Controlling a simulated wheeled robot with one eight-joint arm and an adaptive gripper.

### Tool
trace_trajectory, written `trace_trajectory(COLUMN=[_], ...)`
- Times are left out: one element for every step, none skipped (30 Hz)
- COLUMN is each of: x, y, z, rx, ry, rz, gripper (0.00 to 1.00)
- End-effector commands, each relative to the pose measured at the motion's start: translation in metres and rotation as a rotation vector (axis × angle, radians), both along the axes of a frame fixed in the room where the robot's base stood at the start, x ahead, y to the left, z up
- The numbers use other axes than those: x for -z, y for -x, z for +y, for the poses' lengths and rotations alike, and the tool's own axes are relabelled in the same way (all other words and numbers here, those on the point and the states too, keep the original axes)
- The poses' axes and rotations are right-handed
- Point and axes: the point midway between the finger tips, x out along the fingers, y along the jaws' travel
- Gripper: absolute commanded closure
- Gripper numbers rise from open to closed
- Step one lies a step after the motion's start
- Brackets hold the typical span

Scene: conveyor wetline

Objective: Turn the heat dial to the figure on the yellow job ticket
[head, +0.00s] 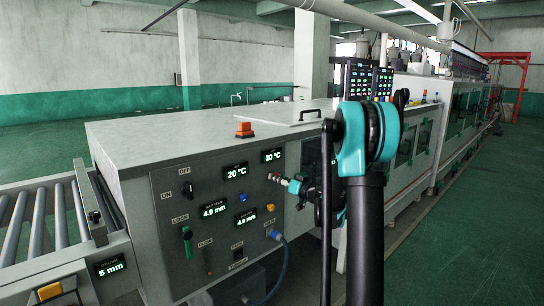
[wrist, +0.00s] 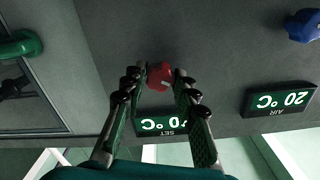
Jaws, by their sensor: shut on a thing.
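The red heat dial (wrist: 159,76) sits on the grey panel between the fingertips of my gripper (wrist: 161,82), which is shut on it. In the head view my gripper (head: 293,186) reaches the panel from the right, and the dial is small there. The SET display (wrist: 150,124) appears upside down in the wrist view, its first digit hidden by a finger. In the head view the display above the dial (head: 272,156) reads 30 °C. I cannot make out the yellow job ticket in either view.
In the wrist view, a blue knob (wrist: 303,25) and the AIR display (wrist: 279,99), reading 20 °C, are at right; a green handle (wrist: 20,46) is at left. The head view shows a green lever (head: 187,240), a blue hose (head: 279,270) and a roller conveyor (head: 39,220).

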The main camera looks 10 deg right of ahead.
Motion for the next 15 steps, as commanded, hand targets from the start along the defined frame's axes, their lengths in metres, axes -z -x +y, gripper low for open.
trace_trajectory(x=[0.0005,0.0004,0.0004,0.0004,0.0004,0.0004,0.0004,0.0005,0.0005,0.0005,0.0005,0.0005,0.0005,0.0004,0.0004], y=[0.0004,0.0004,0.0004,0.0004,0.0004,0.0004,0.0004,0.0003,0.0003,0.0003,0.0003,0.0003,0.0003,0.0003,0.0003], z=[-0.0003,-0.0003,-0.0003,-0.0003,-0.0003,-0.0003,-0.0003,-0.0004,-0.0004,-0.0004,-0.0004,-0.0004,-0.0004,-0.0004,-0.0004], rx=[0.001,0.001,0.001,0.001,0.001,0.001,0.001,0.001,0.001,0.001,0.001,0.001,0.001,0.001,0.001], ry=[0.002,0.007,0.022,0.038,0.061,0.095,0.121,0.146,0.178,0.197,0.214,0.23,0.238,0.243,0.246], rz=[0.0,-0.004,-0.014,-0.026,-0.042,-0.067,-0.087,-0.105,-0.128,-0.142,-0.154,-0.165,-0.171,-0.175,-0.177], gripper=[0.92,0.92,0.92,0.92,0.92,0.92,0.92,0.92,0.92,0.92,0.92,0.92,0.92,0.92,0.92])
